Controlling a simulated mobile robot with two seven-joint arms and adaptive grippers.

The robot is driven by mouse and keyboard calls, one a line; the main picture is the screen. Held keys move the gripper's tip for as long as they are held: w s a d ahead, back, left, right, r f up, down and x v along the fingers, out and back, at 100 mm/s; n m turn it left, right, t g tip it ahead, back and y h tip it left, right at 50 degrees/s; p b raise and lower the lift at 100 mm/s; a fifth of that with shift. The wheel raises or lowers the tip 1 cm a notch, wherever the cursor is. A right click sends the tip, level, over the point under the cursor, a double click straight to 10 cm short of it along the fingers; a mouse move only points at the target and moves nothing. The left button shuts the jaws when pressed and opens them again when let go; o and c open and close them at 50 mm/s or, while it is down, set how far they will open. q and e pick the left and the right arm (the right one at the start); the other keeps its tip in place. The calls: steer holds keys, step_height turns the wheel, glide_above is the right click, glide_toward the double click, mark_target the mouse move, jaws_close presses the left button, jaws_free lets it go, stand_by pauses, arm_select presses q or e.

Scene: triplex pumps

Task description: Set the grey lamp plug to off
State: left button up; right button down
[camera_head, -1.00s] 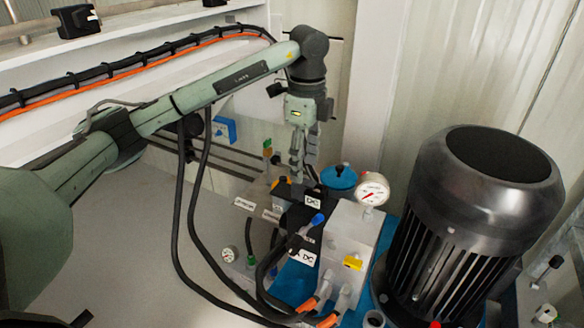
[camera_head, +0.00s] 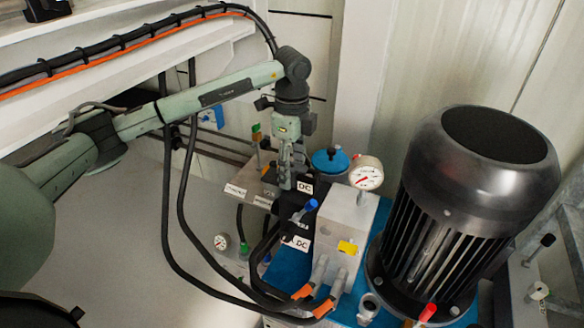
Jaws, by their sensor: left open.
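My left gripper (camera_head: 285,172) points down over the upper black block with a DC label (camera_head: 305,188), on the pump's valve assembly. Its fingers are open, and its tips are at or just in front of the block; I cannot tell if they touch it. I cannot make out the grey lamp plug clearly; the gripper covers part of this area. A second DC label (camera_head: 301,244) sits on the lower block, with a blue-tipped lever (camera_head: 310,206) between the two. My right gripper is not in view.
A large black motor (camera_head: 470,210) stands to the right. A pressure gauge (camera_head: 366,172) and a blue cap (camera_head: 330,161) are close right of the gripper. Black hoses (camera_head: 178,225) hang left of it. A green-topped post (camera_head: 256,133) stands just left.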

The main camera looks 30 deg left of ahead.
mark_target(277, 176)
arm_select(q)
steer(key=shift+c, duration=0.2)
jaws_close()
steer(key=shift+a, duration=0.1)
steer(key=shift+a, duration=1.85)
steer(key=shift+o, duration=0.2)
jaws_free()
steer(key=shift+s, duration=0.1)
